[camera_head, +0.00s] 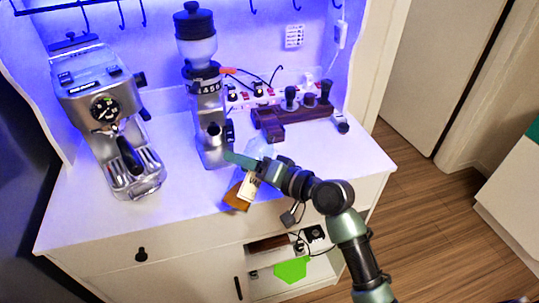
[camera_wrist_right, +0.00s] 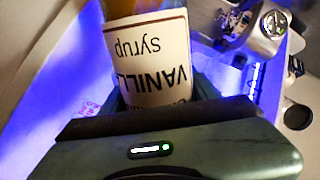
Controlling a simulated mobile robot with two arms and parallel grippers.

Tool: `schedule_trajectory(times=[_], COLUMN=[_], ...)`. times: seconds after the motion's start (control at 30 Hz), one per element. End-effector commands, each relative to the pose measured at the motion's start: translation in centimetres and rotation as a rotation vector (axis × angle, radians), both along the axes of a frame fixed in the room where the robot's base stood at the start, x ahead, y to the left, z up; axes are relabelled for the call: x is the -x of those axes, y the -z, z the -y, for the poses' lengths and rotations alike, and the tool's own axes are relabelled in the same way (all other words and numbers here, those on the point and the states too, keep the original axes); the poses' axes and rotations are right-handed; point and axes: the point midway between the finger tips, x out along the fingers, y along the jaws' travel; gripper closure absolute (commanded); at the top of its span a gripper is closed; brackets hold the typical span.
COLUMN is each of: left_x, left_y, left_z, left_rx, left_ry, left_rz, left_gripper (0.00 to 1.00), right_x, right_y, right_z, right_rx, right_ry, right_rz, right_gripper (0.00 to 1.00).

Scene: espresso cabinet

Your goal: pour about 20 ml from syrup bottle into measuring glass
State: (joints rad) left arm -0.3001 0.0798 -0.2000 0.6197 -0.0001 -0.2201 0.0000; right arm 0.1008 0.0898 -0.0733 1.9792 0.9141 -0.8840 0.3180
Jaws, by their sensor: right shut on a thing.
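The syrup bottle is amber with a white label reading "VANILLA syrup". In the head view the bottle (camera_head: 237,197) is tilted near the counter's front edge. In the right wrist view the bottle (camera_wrist_right: 148,50) fills the upper middle, its label upside down. My right gripper (camera_head: 252,170) is shut on it; its body also shows in the wrist view (camera_wrist_right: 165,135). A pale translucent object (camera_head: 259,148) just behind the gripper may be the measuring glass; it is partly hidden, and I cannot tell its level. The bottle's mouth is not clear. My left gripper is not in view.
An espresso machine (camera_head: 105,110) stands at the left and a coffee grinder (camera_head: 205,90) just behind the gripper. A dark wooden stand (camera_head: 285,122) with tampers and a power strip (camera_head: 250,98) are at the back right. The right of the white counter (camera_head: 335,155) is clear.

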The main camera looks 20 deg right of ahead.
Motion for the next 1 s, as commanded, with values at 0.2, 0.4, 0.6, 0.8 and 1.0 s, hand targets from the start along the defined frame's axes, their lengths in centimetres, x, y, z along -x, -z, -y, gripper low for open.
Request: schedule_trajectory(times=[0.2, 0.4, 0.6, 0.8, 1.0], left_x=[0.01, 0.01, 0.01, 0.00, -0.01], left_y=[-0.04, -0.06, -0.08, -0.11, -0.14], left_z=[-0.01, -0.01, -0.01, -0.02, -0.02], left_rx=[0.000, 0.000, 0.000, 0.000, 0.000], left_ry=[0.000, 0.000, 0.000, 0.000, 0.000], left_rz=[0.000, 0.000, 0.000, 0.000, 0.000], left_gripper=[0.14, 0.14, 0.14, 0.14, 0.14], right_x=[0.02, 0.05, 0.08, 0.11, 0.15], right_y=[-0.02, 0.07, 0.17, 0.25, 0.34], right_z=[-0.04, -0.07, -0.11, -0.14, -0.16], right_rx=[-0.011, -0.019, -0.027, -0.035, -0.043], right_ry=[0.000, 0.001, 0.000, 0.000, 0.000], right_rz=[-0.008, -0.017, -0.026, -0.034, -0.043], right_gripper=[0.96, 0.96, 0.96, 0.96, 0.96])
